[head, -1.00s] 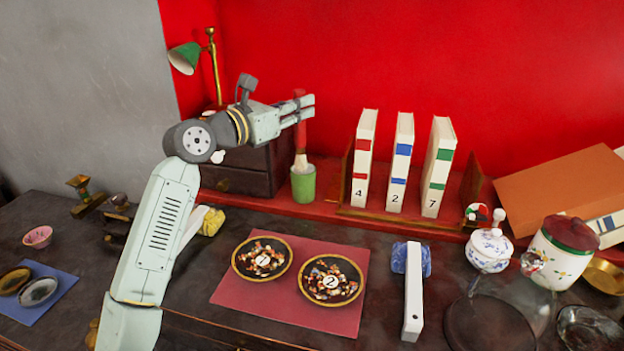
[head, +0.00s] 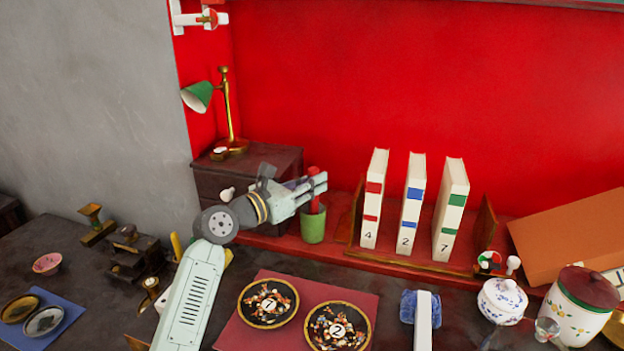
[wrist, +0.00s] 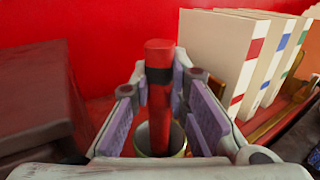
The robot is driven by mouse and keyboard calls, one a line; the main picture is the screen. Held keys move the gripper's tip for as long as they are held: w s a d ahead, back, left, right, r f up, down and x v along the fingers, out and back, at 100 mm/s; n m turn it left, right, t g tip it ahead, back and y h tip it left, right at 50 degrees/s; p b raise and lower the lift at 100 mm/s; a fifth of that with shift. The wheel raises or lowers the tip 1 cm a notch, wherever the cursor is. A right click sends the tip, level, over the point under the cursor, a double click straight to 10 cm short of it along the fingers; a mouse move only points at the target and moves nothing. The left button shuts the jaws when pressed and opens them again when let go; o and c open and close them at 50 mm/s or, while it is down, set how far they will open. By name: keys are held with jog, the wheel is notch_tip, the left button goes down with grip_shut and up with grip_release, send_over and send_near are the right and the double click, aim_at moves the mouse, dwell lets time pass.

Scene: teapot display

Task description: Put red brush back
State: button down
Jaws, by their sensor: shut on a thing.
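The red brush (head: 314,173) stands upright with its lower end inside the green cup (head: 313,230). My gripper (head: 316,186) is shut on the brush's handle, just above the cup's rim. In the wrist view the red handle (wrist: 159,62) with a dark band stands between my two purple-padded fingers. The cup's rim (wrist: 183,152) shows below, around the brush. The bristles are hidden inside the cup.
A dark wooden box (head: 280,160) stands behind and left of my gripper. Numbered white books (head: 410,210) stand to the right. A gold lamp with a green shade (head: 197,96) is at the back.

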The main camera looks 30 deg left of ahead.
jog(key=shift+f, duration=0.2)
jog(key=c, duration=1.6)
grip_release()
jog(key=shift+o, duration=0.2)
jog(key=shift+r, duration=0.15)
jog(key=b+v, duration=0.4)
jog(key=v, duration=0.8)
jog(key=shift+b, duration=0.35)
jog(key=shift+r, duration=0.1)
